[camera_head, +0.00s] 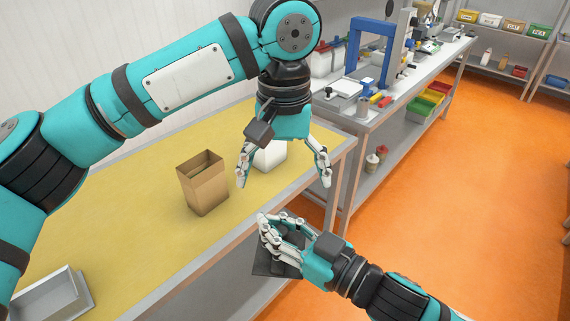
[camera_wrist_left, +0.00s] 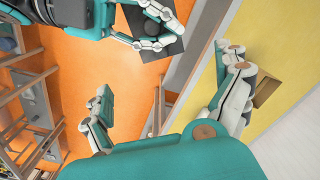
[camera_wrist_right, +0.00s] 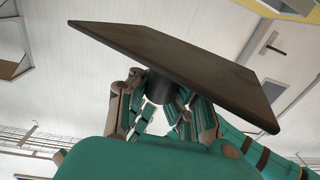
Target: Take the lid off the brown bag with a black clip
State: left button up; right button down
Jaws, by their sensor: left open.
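The brown bag (camera_head: 205,192) stands upright on the yellow table, with an open top, left of my left gripper. Part of it shows at the right edge of the left wrist view (camera_wrist_left: 267,91). I see no black clip on it. My left gripper (camera_head: 285,184) is open and empty above the table's front edge. My right gripper (camera_head: 283,232) is off the table's front side, shut on the black knob (camera_wrist_right: 161,88) of a dark flat square plate (camera_wrist_right: 180,58). The plate, apparently the lid, is clear of the bag; it also shows in the head view (camera_head: 266,264).
A white object (camera_head: 270,156) stands on the table behind my left gripper, partly hidden. A grey metal tray (camera_head: 52,296) is at the near left. The yellow tabletop (camera_head: 130,215) between tray and bag is clear. A workbench with a blue frame (camera_head: 371,48) stands behind.

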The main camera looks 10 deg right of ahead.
pick_arm(q)
notch_tip(320, 180, down, 10)
jog(key=shift+f, duration=0.25)
dwell(0.3)
jog(key=shift+d, duration=0.1)
jog(key=c, duration=1.1)
jog(key=shift+c, duration=0.5)
pick_arm(e)
jog(key=c, duration=1.4)
grip_release()
